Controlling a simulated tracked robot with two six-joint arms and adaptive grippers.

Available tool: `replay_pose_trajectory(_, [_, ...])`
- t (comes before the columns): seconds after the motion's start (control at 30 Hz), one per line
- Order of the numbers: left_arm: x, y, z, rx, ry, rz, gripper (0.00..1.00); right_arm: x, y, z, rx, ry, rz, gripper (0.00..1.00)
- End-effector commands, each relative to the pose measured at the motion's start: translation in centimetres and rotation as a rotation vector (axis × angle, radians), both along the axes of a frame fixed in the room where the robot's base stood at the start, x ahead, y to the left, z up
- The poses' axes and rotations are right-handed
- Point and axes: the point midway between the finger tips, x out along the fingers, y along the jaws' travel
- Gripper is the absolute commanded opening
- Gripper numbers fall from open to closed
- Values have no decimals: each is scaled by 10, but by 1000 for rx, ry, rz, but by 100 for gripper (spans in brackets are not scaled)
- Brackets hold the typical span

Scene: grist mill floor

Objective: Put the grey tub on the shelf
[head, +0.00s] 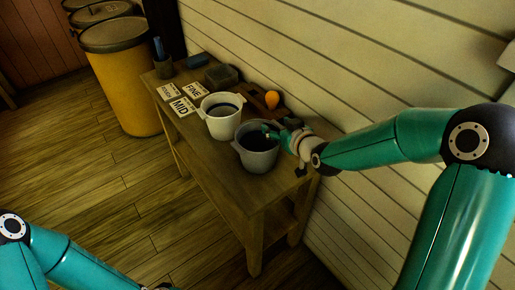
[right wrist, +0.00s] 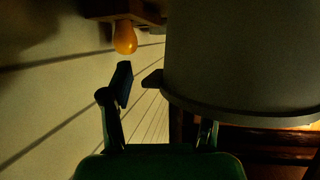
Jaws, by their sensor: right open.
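The grey tub (head: 258,160) stands upright near the front end of the wooden bench, with a dark inside. In the right wrist view the tub (right wrist: 245,60) fills the upper right, close to the camera. My right gripper (head: 277,130) is open at the tub's far right rim. One finger shows clear of the tub wall on the left in the wrist view; the other is partly hidden by the tub, so I cannot tell whether it touches. A lower shelf (head: 279,226) shows under the bench top. My left arm comes in at lower left; its gripper is almost wholly cut off.
A white tub (head: 218,127) stands just behind the grey one. An orange bulb-shaped thing (head: 272,99) sits by the wall, also in the right wrist view (right wrist: 125,37). Labelled cards (head: 182,107), a dark green container (head: 222,75) and yellow bins (head: 125,85) are farther back. Open floor lies left.

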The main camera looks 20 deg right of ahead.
Motion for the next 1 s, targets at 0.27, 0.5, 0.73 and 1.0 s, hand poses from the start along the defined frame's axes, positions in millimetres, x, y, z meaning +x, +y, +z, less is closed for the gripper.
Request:
replay_pose_trajectory(0.27, [0, 0, 0, 0, 0, 0, 40, 0, 0, 0, 0, 0, 0, 43])
replay_pose_trajectory(0.5, [0, 0, 0, 0, 0, 0, 40, -1, 0, 0, 0, 0, -1, 3])
replay_pose_trajectory(0.73, [0, 0, 0, 0, 0, 0, 40, 0, 0, 0, 0, 0, -1, 0])
replay_pose_trajectory(1.0, [0, 0, 0, 0, 0, 0, 40, 0, 0, 1, 0, 0, 0, 0])
